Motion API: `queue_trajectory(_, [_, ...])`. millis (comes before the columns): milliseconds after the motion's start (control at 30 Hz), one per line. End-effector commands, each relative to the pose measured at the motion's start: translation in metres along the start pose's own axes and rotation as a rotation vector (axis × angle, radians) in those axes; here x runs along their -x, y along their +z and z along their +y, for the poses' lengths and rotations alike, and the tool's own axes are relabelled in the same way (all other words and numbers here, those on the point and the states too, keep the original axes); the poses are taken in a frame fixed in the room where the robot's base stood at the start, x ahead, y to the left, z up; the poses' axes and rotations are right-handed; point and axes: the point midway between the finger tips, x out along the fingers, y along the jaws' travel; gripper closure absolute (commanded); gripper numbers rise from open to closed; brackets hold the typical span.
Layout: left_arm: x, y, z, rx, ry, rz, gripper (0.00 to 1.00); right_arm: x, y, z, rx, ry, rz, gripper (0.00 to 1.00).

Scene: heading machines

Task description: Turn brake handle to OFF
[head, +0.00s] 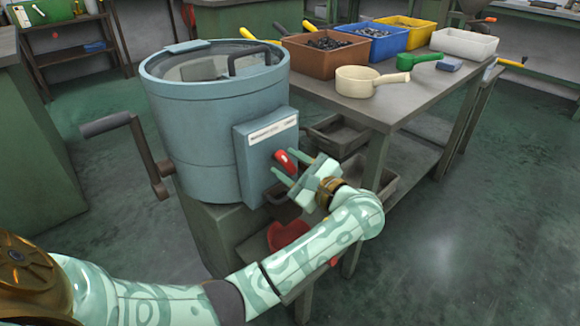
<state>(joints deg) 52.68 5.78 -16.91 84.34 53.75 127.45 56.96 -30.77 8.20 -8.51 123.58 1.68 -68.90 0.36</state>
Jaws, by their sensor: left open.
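The brake handle (287,161) is a short red lever on the front of a grey-blue box (258,148) with a white label. The box is fixed to a large round grey-blue machine drum (200,125). The label's lettering is too small to read. My left gripper (279,173) is open, with its two pale green fingers pointing at the box right by the red handle. I cannot tell whether a finger touches the handle. My right gripper is not in view.
A crank handle (105,124) juts from the drum's left side. To the right, a table (440,80) holds a brown bin (325,58), blue and yellow bins, a cream pan (366,82) and a green scoop (420,61). The floor at right is clear.

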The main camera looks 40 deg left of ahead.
Motion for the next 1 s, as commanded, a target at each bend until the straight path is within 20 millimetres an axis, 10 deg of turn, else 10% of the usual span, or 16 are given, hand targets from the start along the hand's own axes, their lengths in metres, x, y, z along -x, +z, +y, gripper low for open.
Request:
queue_trajectory(367, [-0.0067,0.0007,-0.0003,0.000,0.000,0.000,0.61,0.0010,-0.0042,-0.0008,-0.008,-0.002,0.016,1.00])
queue_trajectory(500, [-0.0065,0.0006,-0.0002,0.000,0.000,0.000,1.00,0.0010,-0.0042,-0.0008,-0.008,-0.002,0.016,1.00])
queue_trajectory(1000, [-0.0058,0.0016,0.0000,-0.093,0.001,0.001,1.00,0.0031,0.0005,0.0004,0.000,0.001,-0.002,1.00])
